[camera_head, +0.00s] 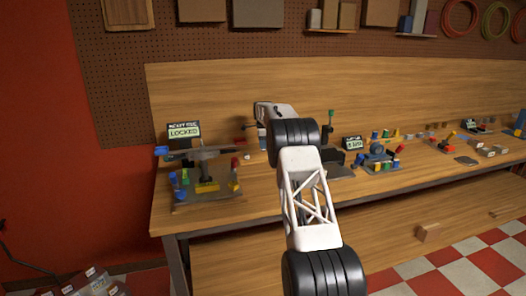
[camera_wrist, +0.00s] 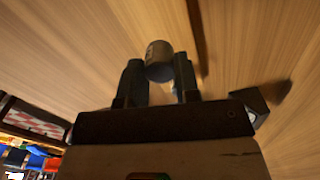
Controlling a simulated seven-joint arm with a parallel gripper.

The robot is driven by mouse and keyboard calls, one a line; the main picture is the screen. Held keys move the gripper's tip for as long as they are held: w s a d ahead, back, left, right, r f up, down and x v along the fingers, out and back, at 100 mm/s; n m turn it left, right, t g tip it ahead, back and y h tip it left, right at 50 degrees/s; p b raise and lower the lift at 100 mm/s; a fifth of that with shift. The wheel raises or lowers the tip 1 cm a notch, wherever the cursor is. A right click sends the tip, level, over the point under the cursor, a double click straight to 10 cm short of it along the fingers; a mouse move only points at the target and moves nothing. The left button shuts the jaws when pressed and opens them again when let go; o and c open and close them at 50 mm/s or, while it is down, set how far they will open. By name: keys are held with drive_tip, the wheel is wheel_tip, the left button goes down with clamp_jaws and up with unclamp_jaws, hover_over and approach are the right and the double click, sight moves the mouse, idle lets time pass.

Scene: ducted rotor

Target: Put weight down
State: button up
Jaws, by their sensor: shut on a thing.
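The weight (camera_wrist: 158,52) is a small grey cylinder with faint markings on its side. It sits between the two dark fingers of my gripper (camera_wrist: 158,68) in the wrist view, and the gripper is shut on it. Wood surface lies behind the weight; I cannot tell whether the weight touches it. In the head view my white wrist (camera_head: 274,112) is over the bench, near the back board, right of the "LOCKED" sign (camera_head: 184,131). The weight cannot be made out in the head view.
The wooden bench (camera_head: 275,205) carries a rig (camera_head: 206,180) with coloured pegs at left. A second device (camera_head: 376,155) with coloured pegs stands right of my arm. Several small parts lie further right. A pegboard (camera_head: 225,50) with shelves is above the back board.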

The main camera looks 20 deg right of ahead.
drive_tip(key=shift+f, duration=1.7)
drive_tip(key=shift+f, duration=0.15)
drive_tip(key=o, duration=0.9)
drive_tip(key=shift+r, duration=6.1)
